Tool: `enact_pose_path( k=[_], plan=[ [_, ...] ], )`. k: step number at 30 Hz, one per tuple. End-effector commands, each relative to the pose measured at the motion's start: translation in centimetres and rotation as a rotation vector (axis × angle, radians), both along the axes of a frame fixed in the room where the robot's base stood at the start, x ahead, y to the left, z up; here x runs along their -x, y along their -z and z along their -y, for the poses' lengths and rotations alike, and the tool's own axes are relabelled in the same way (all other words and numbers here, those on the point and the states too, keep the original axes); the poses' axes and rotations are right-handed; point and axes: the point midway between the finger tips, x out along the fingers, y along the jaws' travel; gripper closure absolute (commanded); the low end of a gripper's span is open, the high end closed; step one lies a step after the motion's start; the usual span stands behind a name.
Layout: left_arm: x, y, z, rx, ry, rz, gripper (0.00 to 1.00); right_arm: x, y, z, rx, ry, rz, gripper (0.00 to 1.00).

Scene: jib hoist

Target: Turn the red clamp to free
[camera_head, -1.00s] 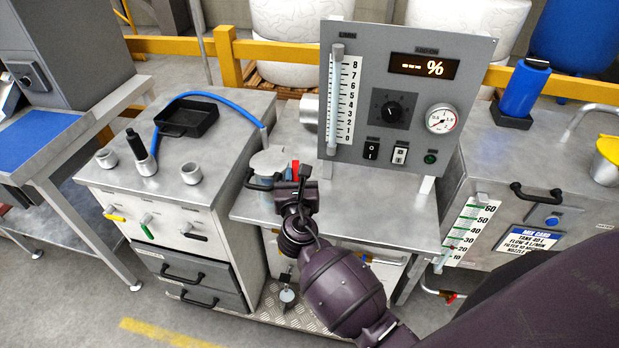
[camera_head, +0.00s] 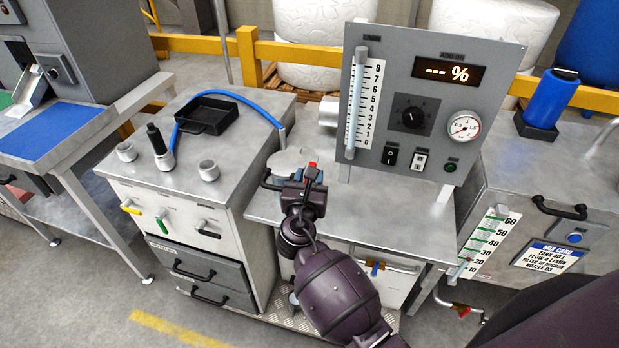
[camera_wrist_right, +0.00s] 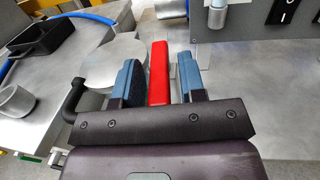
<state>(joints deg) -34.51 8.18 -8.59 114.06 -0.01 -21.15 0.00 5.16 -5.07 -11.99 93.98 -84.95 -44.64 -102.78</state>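The red clamp (camera_wrist_right: 158,72) is a flat red bar pointing away from the wrist in the right wrist view. It lies between the two blue-grey fingers of my right gripper (camera_wrist_right: 160,80). A gap shows between the bar and the right finger; the left finger is close beside it, and I cannot tell if they touch. In the head view my right gripper (camera_head: 308,180) is over the left part of the middle bench. Only a small red tip of the clamp (camera_head: 312,167) shows there, and the gripper hides the rest. My left gripper is not in view.
A round metal lid (camera_wrist_right: 113,64) with a black handle is left of the fingers. The grey control panel (camera_head: 425,105) stands behind the bench top (camera_head: 390,215). A cabinet with a black tray (camera_head: 207,114) and blue hose (camera_head: 245,103) is at the left.

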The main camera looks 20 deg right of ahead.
Motion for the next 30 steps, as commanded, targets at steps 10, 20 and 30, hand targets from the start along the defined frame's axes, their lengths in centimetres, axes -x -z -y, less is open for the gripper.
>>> enact_pose_path(
  k=[10,20,30],
  plan=[
    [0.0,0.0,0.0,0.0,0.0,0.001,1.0,0.1,0.0,-0.1,0.001,-0.001,0.001,0.55],
    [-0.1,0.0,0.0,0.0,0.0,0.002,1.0,3.7,0.1,-2.2,-0.002,-0.002,-0.001,0.55],
    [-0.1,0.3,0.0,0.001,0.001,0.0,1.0,8.3,0.1,-4.9,-0.001,0.0,-0.001,0.55]
  ],
)
